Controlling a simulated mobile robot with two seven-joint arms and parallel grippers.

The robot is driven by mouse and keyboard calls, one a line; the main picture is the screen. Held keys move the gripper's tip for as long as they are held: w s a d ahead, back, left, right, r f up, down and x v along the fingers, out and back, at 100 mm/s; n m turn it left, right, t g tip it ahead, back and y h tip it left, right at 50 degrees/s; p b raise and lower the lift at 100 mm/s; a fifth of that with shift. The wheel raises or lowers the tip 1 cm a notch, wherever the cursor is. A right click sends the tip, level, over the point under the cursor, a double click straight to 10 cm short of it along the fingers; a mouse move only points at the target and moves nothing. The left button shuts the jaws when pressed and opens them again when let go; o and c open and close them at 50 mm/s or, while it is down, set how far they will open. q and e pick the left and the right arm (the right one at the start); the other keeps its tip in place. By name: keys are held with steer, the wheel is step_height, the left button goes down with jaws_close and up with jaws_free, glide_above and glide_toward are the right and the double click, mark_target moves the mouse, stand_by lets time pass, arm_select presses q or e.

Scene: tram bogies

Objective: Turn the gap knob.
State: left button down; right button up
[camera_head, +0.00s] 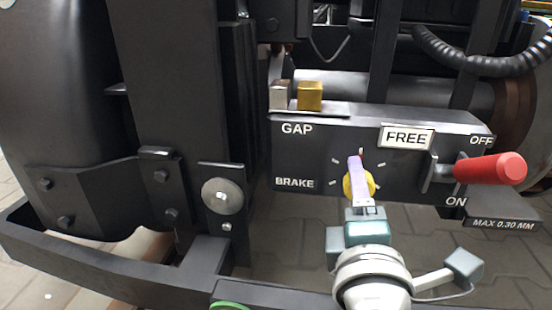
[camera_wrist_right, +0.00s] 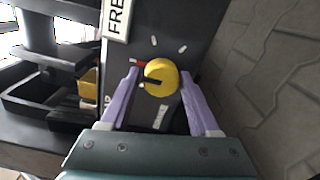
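The yellow round gap knob (camera_head: 371,183) sits on the front of the dark control box (camera_head: 300,160), with pale tick marks and a red mark around it. In the right wrist view the knob (camera_wrist_right: 164,70) shows a dark pointer bar directed left, a little below the red mark (camera_wrist_right: 138,63). My right gripper (camera_head: 355,160) is at the knob, partly covering it in the head view. In the wrist view its pale purple fingers (camera_wrist_right: 160,78) are spread on either side of the knob, with narrow gaps visible. My left gripper is not in view.
A red-handled lever (camera_head: 490,169) sticks out right of the knob, between OFF and ON. A FREE sign (camera_head: 406,138) is above. Gold (camera_head: 310,96) and grey (camera_head: 279,95) blocks stand on the box. A dark frame bar (camera_head: 90,262) runs below left.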

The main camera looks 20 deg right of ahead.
steer(key=shift+o, duration=1.2)
steer(key=p+v, duration=0.3)
steer(key=v, duration=0.7)
steer(key=shift+a+p, duration=0.1)
steer(key=shift+p, duration=0.2)
